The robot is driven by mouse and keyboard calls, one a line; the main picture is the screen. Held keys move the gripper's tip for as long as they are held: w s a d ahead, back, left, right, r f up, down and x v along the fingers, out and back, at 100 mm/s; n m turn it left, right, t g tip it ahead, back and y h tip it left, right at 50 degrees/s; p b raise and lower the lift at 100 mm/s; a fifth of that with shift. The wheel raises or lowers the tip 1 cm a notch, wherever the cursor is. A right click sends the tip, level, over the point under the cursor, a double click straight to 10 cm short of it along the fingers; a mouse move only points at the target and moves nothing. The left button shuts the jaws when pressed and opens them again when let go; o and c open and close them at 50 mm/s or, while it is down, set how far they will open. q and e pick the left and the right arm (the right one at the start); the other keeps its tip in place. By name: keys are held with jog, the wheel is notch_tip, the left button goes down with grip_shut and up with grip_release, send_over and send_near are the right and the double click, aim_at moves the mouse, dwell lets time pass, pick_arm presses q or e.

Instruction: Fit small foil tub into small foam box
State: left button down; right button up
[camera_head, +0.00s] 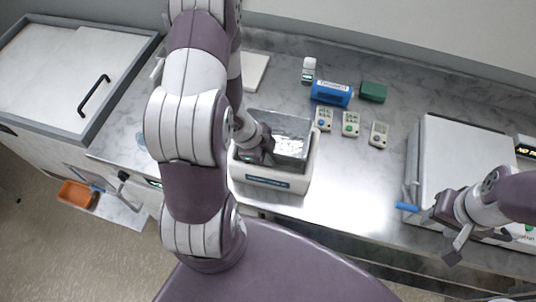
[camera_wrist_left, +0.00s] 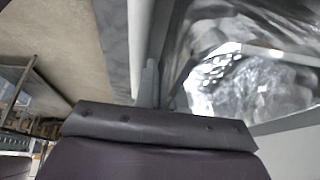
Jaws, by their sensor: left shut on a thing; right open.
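The small foil tub (camera_head: 291,138) is a shiny silver open tub. It sits at the opening of the small foam box (camera_head: 272,181), a white box with a dark label on its front; I cannot tell how deep the tub is. My left gripper (camera_head: 262,152) is shut at the tub's left side, on its rim. The tub's crinkled inside (camera_wrist_left: 255,80) fills the right of the left wrist view, with a gripper finger (camera_wrist_left: 149,84) against its edge. My right gripper (camera_head: 446,229) is open and empty at the right, by the counter's front edge.
Three small meters (camera_head: 350,124) lie on the counter behind and right of the box. A blue pack (camera_head: 331,93), a green block (camera_head: 373,91) and a small white bottle (camera_head: 308,69) stand behind them. A large grey-lidded unit (camera_head: 462,155) stands at right. The counter between is clear.

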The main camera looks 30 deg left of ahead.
pick_arm(q)
jog(key=shift+r, duration=0.25)
jog(key=c, duration=0.8)
grip_release()
notch_tip(320, 180, up, 9)
jog(key=p, duration=1)
dwell(0.4)
dwell(0.4)
